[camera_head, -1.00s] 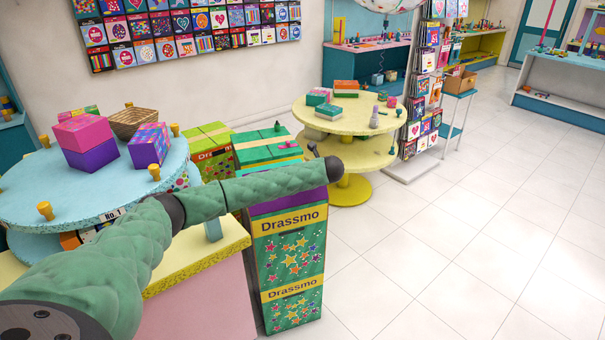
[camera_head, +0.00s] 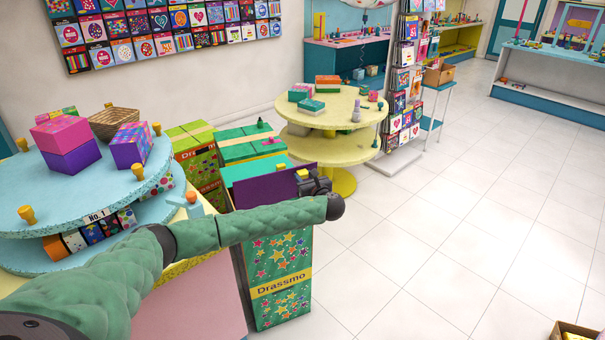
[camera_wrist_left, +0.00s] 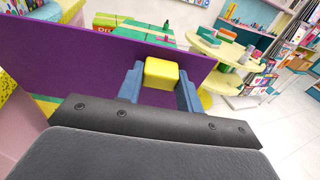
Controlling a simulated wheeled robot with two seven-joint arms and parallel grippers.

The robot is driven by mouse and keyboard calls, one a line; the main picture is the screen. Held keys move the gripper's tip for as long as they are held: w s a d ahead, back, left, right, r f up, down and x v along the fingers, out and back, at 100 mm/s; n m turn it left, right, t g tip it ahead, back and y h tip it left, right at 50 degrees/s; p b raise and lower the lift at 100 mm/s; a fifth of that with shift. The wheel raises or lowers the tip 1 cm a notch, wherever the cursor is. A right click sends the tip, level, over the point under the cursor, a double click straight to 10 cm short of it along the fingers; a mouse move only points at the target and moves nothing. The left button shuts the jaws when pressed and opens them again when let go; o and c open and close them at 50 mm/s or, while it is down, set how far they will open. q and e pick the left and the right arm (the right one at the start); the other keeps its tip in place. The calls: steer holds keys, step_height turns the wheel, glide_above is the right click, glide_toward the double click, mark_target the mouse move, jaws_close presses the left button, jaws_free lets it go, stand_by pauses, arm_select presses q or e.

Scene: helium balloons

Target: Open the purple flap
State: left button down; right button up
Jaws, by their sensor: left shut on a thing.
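The purple flap (camera_head: 272,187) is a flat panel tilted up at the top of the green Drassmo box with stars (camera_head: 284,262). It also fills much of the left wrist view (camera_wrist_left: 70,58). Its yellow handle (camera_wrist_left: 161,73) sits between the two blue fingers of my left gripper (camera_wrist_left: 160,84), which is shut on it. In the head view my left gripper (camera_head: 306,181) is at the flap's right end, and my green arm hides the flap's lower edge. My right gripper is not in view.
A round blue display stand (camera_head: 75,195) with gift boxes is at the left. Other green boxes (camera_head: 245,146) stand just behind the flap. A round yellow table (camera_head: 335,118) is farther back. The tiled floor to the right is clear, except for a box at the bottom right corner (camera_head: 575,331).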

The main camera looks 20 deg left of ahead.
arm_select(q)
steer(key=shift+s+d+f, duration=0.25)
steer(key=shift+s+f, duration=0.05)
steer(key=shift+f, duration=0.1)
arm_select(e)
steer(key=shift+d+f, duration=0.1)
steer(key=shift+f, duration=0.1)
arm_select(q)
steer(key=shift+f, duration=0.1)
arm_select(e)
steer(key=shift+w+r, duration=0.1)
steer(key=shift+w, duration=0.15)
arm_select(q)
steer(key=c, duration=1.2)
jaws_free()
steer(key=shift+c, duration=0.2)
steer(key=o, duration=0.3)
steer(key=shift+w, duration=0.15)
steer(key=shift+a, duration=0.1)
